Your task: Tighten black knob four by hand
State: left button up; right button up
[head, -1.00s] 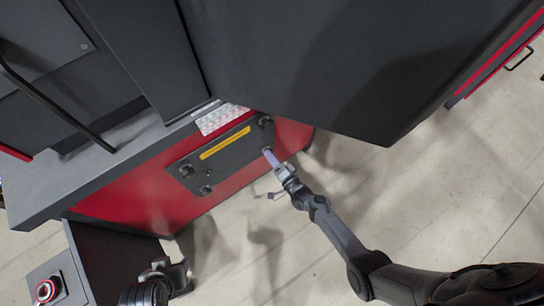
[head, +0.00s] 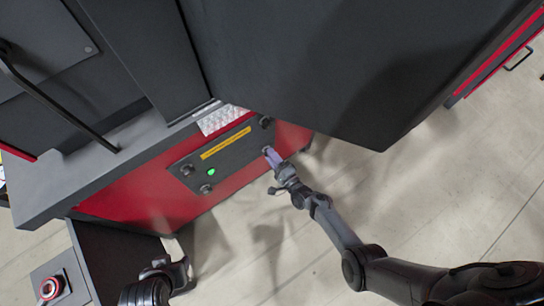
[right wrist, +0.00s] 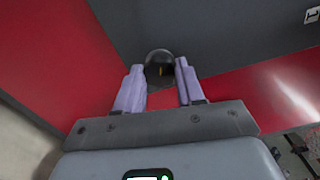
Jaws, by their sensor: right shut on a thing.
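A dark panel (head: 228,150) with a yellow strip is mounted on the red front of the machine. My right gripper (head: 270,153) is at the lower right corner and hides most of the knob there. In the right wrist view a round black knob (right wrist: 159,58) sits between its pale purple fingers, and the gripper is shut on it. No number shows on the knobs, so I cannot tell which is four.
A bright green spot (head: 211,171) shows on the panel. A large dark housing (head: 330,60) overhangs above my right gripper. A grey ledge (head: 80,170) lies left of the panel. A box with a red button (head: 49,288) stands lower left. The floor below is clear.

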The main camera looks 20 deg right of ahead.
jog(key=o, duration=1)
jog(key=shift+o, duration=0.2)
jog(key=p+v, duration=0.4)
jog(key=v, duration=0.7)
